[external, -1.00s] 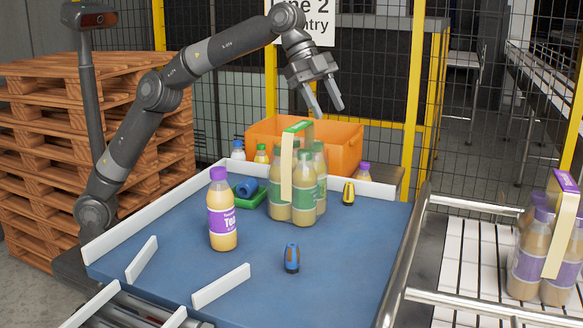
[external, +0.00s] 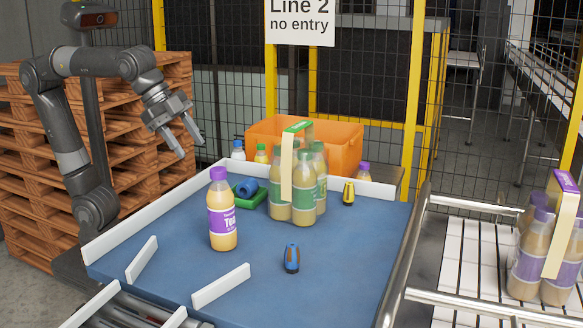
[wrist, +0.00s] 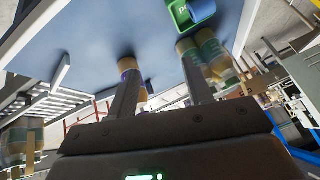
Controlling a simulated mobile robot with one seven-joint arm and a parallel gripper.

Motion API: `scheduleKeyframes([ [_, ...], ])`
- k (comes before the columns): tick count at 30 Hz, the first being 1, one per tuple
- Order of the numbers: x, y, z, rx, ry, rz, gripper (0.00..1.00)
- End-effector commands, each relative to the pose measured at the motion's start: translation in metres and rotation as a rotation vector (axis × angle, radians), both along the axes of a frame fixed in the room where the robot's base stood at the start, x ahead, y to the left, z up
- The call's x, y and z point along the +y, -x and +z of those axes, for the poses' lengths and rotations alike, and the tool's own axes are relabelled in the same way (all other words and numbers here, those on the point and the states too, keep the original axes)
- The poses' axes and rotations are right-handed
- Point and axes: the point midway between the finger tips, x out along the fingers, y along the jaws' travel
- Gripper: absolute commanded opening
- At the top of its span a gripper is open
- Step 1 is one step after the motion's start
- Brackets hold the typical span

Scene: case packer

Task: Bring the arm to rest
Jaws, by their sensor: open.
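My gripper (external: 187,143) is open and empty. It hangs in the air above the back left edge of the blue table (external: 160,268), with my arm folded back at the left. In the wrist view its two fingers (wrist: 160,95) stand apart with nothing between them that they touch. The purple-capped bottle (external: 222,212) stands upright on the table, in front of and below the gripper. It also shows beyond the left finger in the wrist view (wrist: 141,93).
A green-labelled bottle pack (external: 280,198) stands mid-table. An orange crate (external: 335,136) stands behind. Pallets (external: 25,180) stand close behind my arm.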

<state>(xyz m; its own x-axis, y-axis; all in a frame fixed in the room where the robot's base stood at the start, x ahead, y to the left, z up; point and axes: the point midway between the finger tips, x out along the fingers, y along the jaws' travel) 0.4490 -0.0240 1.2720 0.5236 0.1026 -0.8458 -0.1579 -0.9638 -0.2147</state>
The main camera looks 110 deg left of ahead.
Motion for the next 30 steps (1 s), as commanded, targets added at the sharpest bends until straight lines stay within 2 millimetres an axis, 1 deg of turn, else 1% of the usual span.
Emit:
scheduleKeyframes([
  [1,0.002,0.022,-0.014,0.004,0.014,0.019,0.46],
  [2,0.005,0.033,-0.023,0.006,0.024,0.031,0.46],
  [3,0.007,0.048,-0.035,0.009,0.041,0.048,0.46],
  [5,0.011,0.071,-0.055,0.015,0.069,0.072,0.46],
  [6,0.014,0.085,-0.068,0.019,0.088,0.088,0.46],
  [9,0.019,0.116,-0.099,0.028,0.134,0.121,0.46],
  [12,0.022,0.139,-0.125,0.038,0.173,0.144,0.46],
  [15,0.023,0.152,-0.142,0.044,0.201,0.158,0.46],
  [18,0.023,0.159,-0.15,0.048,0.213,0.164,0.46],
  [30,0.024,0.159,-0.15,0.048,0.214,0.164,0.46],
])
